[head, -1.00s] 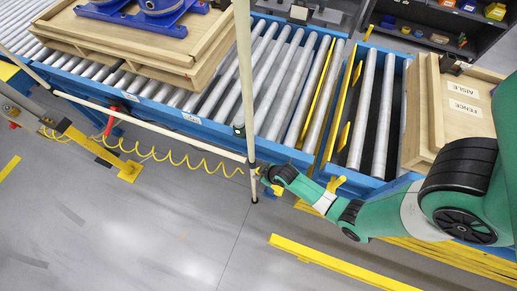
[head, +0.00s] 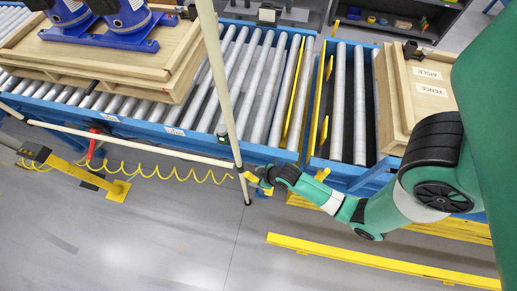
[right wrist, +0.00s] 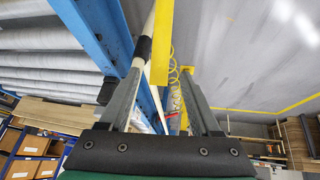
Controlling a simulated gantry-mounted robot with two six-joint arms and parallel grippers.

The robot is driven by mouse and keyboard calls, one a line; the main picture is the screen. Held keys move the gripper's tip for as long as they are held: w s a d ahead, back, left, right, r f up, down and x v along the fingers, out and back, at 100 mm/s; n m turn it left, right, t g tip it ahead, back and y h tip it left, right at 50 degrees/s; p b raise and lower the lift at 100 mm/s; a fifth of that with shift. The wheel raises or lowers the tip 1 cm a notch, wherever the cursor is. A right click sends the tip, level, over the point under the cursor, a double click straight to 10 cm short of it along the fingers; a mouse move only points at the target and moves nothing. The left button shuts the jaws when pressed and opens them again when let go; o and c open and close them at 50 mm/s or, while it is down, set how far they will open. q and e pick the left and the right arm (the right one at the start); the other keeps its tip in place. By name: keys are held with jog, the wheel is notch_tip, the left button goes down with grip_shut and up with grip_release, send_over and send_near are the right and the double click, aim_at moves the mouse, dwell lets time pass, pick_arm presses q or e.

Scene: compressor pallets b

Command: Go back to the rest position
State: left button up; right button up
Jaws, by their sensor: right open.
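My right gripper (head: 257,180) is at the end of the green arm, low beside the white pole (head: 212,70) at the conveyor's front edge. In the right wrist view its two grey fingers (right wrist: 160,105) stand apart with nothing held between them. The pole also shows in the right wrist view, close to the left finger; I cannot tell whether they touch. My left gripper is in neither current view.
Blue roller conveyors (head: 135,128) run along the front. A wooden pallet (head: 110,70) carries blue machinery; another wooden stack (head: 390,100) bears AISLE and FENCE labels. A yellow floor rail (head: 350,258) lies at the front. A coiled yellow hose (head: 170,178) hangs left of the gripper. Grey floor is open.

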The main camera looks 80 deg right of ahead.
jog(key=p+v, duration=0.1)
jog(key=v, duration=0.1)
jog(key=shift+s+r, duration=0.15)
jog(key=shift+r, duration=0.2)
